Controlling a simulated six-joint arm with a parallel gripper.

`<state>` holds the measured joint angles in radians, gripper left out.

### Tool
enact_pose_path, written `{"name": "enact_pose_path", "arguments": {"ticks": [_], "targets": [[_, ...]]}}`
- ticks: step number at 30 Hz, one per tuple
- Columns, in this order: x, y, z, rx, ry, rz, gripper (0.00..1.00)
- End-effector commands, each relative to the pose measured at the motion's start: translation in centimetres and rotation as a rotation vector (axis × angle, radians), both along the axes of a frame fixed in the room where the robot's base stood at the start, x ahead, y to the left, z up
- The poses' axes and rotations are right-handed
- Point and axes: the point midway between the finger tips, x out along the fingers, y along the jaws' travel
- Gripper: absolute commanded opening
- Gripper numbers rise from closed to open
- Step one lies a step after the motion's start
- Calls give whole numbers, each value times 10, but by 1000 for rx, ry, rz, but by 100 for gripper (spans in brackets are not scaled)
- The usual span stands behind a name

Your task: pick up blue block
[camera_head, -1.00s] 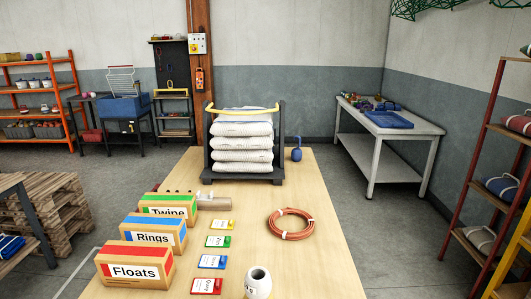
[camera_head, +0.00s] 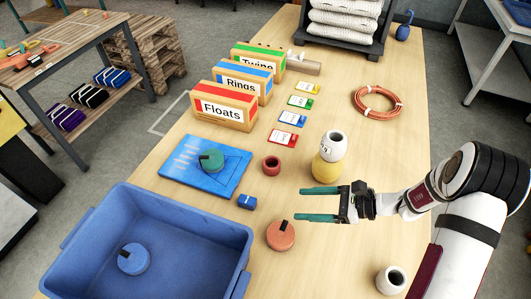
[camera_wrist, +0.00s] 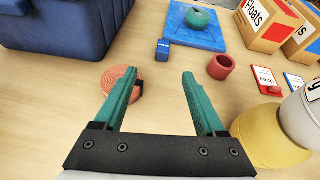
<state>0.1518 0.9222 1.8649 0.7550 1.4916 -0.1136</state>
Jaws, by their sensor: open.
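My gripper (camera_head: 301,204) is open and empty, with teal fingers pointing left toward the block. In the wrist view my gripper (camera_wrist: 159,76) has a clear gap between its fingers and is apart from the block.
An orange round puck (camera_head: 281,235) lies near the fingers. A red cup (camera_head: 271,165), a blue board (camera_head: 190,182) with a green puck, and a yellow-and-white float (camera_head: 328,172) stand around. A large blue bin (camera_head: 215,218) holds a blue puck (camera_head: 133,259).

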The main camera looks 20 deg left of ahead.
Motion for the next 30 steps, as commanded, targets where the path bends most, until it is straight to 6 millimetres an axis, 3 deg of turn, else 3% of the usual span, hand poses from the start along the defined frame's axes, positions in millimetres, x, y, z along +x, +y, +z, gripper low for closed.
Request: {"name": "enact_pose_path", "arguments": {"ticks": [1, 5, 13, 24, 30], "targets": [[4, 0, -12, 16, 24, -31, 72], [9, 12, -27, 34, 43, -61, 72], [3, 81, -54, 30, 43, -57, 72], [-8, 140, -69, 31, 41, -56, 72], [-8, 150, -74, 30, 42, -59, 72]]}}
